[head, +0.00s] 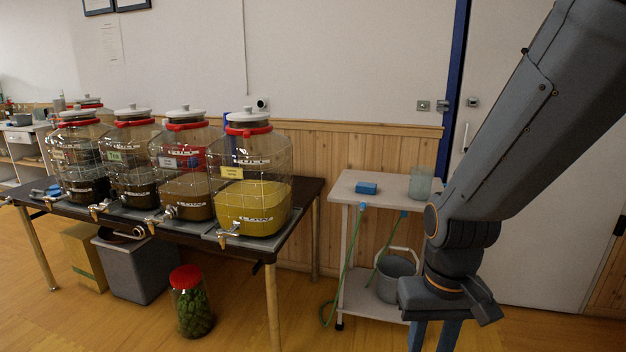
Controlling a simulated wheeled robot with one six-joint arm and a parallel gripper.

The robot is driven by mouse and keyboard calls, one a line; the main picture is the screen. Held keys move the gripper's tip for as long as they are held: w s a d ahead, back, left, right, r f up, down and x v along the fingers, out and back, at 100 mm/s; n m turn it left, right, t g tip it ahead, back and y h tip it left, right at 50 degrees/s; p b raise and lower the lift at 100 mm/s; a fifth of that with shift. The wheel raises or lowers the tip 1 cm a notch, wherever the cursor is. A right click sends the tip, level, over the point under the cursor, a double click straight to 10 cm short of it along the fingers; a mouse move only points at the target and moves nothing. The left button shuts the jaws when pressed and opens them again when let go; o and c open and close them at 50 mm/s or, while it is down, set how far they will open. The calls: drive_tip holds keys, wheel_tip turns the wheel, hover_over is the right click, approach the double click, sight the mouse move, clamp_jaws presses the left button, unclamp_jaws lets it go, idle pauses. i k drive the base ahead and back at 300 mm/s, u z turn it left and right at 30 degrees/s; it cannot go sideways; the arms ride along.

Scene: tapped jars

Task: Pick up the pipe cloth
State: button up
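A small blue folded block, cloth or sponge (367,188), lies on the top of the white cart (345,186). Another blue piece (46,190) lies at the left end of the dark table. I cannot tell from their looks which one is the pipe cloth. My gripper (433,340) points down at the bottom of the view, in front of the cart's right side. Its two blue-grey fingers are apart with nothing seen between them; their tips are cut off by the frame edge. It is well apart from both blue pieces.
Several tapped glass jars (253,205) stand on the dark table (305,192). A clear tumbler (421,183) stands on the cart, with a grey bucket (396,280) below and a green hose (345,262) hanging. A red-lidded jar (190,302) and grey bin (135,270) stand on the floor.

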sight(361, 186)
drive_tip(key=z, duration=0.2)
drive_tip(key=i, duration=2.35)
drive_tip(key=u, duration=0.25)
